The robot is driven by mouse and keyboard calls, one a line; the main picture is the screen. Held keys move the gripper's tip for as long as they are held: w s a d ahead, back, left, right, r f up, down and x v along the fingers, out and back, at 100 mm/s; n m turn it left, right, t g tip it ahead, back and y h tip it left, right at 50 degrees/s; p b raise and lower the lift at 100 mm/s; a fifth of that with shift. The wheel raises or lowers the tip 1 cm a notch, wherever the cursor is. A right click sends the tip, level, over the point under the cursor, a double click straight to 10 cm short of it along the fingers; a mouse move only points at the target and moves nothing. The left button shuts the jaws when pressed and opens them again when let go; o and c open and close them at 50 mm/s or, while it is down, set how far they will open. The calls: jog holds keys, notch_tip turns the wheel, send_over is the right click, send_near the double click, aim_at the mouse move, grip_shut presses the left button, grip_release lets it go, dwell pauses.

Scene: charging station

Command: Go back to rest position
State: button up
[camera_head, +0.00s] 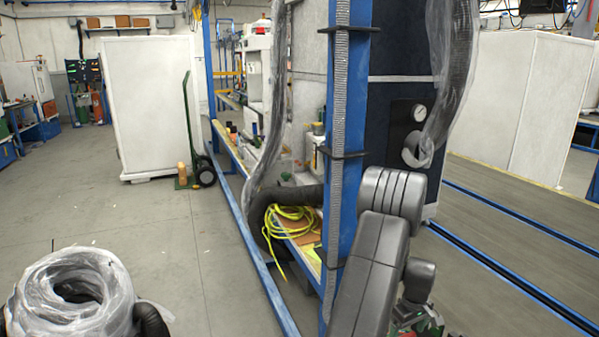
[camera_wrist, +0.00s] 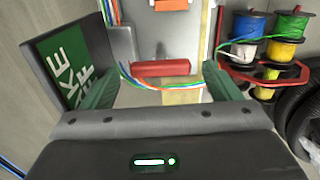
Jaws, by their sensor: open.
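My gripper (camera_wrist: 160,85) shows in the wrist view with its two green-tipped fingers spread wide apart. Nothing is held between them. Beyond the gap lie a red bar (camera_wrist: 160,68) and a bundle of thin coloured wires (camera_wrist: 150,84); I cannot tell how far off they are. In the head view my grey arm rises at the lower right, in front of a blue post (camera_head: 345,130). My fingers cannot be made out in that view.
Wire spools on a red rack (camera_wrist: 285,75) stand right in the wrist view, above a black hose (camera_wrist: 298,110). In the head view, a bench with a coiled yellow hose (camera_head: 290,225) stands behind the post. A plastic-wrapped coil (camera_head: 75,315) is lower left. The left floor is open.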

notch_tip(320, 180, up, 13)
jog(key=p, duration=0.1)
notch_tip(320, 180, down, 13)
jog(key=shift+f+b, duration=0.1)
jog(key=shift+b, duration=0.5)
jog(key=shift+f, duration=0.3)
jog(key=m+p, duration=0.1)
jog(key=m, duration=0.3)
jog(key=shift+r, duration=0.15)
jog(key=m+p, duration=0.2)
jog(key=m, duration=0.2)
jog(key=shift+m, duration=0.4)
jog(key=m+p, duration=0.4)
jog(key=m, duration=0.2)
jog(key=shift+m+p, duration=0.6)
jog(key=shift+m, duration=1)
jog(key=shift+s, duration=0.1)
